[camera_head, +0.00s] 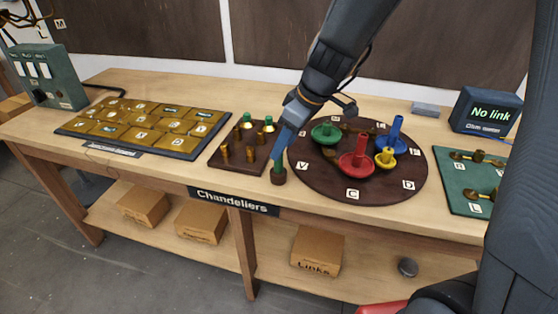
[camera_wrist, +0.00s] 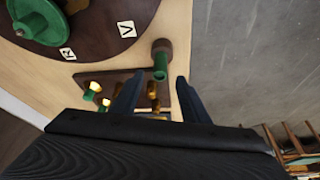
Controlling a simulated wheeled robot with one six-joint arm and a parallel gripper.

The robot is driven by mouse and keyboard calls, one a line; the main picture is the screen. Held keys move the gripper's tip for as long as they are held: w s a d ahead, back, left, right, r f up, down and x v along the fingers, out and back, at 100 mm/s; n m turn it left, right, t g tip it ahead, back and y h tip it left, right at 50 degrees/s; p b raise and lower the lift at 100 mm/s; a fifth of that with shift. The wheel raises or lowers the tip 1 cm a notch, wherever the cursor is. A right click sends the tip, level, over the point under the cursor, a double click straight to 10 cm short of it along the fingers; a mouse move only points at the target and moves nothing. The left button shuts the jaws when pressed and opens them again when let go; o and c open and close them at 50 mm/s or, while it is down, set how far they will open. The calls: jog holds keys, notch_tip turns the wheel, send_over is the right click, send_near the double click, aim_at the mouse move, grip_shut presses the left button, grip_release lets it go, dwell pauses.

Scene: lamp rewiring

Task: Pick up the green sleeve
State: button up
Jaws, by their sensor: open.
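A green sleeve (camera_head: 278,168) stands upright in a small brown round holder (camera_head: 279,178) near the table's front edge. The sleeve also shows in the wrist view (camera_wrist: 160,68), its holder (camera_wrist: 162,47) just beyond it. My gripper (camera_head: 281,153), with blue fingers, points down over this sleeve. In the wrist view its open fingers (camera_wrist: 158,82) lie on either side of the line to the sleeve, with nothing held. I cannot tell whether the fingertips reach around it. Other green pieces (camera_head: 248,122) stand at the back of the brown peg board.
The brown peg board (camera_head: 225,160) with brass pegs is left of the gripper. A round brown board (camera_head: 325,187) with green, red, blue and yellow pieces is close on the right. A brass-tiled tray (camera_head: 190,152) lies farther left; a green board (camera_head: 455,196) lies right.

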aim_at(279, 162)
jog(key=shift+p+x, duration=0.55)
jog(key=shift+x, duration=1.8)
grip_shut()
